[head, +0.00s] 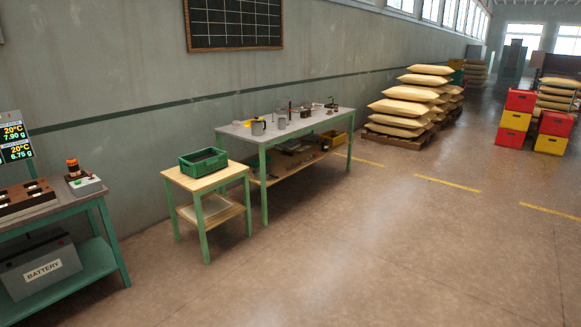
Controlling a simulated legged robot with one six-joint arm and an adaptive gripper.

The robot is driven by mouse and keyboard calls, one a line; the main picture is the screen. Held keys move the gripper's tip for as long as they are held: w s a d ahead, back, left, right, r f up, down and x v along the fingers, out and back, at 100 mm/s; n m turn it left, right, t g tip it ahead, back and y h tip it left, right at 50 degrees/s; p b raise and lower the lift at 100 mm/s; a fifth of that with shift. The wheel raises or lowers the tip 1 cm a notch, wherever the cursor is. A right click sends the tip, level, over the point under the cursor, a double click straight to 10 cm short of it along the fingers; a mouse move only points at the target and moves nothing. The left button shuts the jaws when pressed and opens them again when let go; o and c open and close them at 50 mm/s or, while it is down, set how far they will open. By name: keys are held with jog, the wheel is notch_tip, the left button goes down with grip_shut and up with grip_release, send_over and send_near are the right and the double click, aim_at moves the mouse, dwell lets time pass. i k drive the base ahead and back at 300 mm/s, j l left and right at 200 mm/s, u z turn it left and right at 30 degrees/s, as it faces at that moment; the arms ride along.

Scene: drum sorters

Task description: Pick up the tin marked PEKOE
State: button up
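No tin with a readable PEKOE mark shows in the head view. Several small grey tin-like containers stand on the far workbench; one (258,127) is near its left front and another (282,122) is just right of it. They are too small for me to read any marking. My gripper and arm are not in view.
A grey-topped workbench (310,125) stands along the wall. A low wooden table (208,180) before it holds a green crate (203,162). At left is a green bench (90,265) with a battery (40,268). Stacked sacks (405,107) stand beyond.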

aim_at(281, 121)
jog(key=i, duration=2.4)
jog(key=i+l, duration=0.1)
jog(key=i, duration=4.7)
jog(key=j+u, duration=0.05)
jog(key=j, duration=0.05)
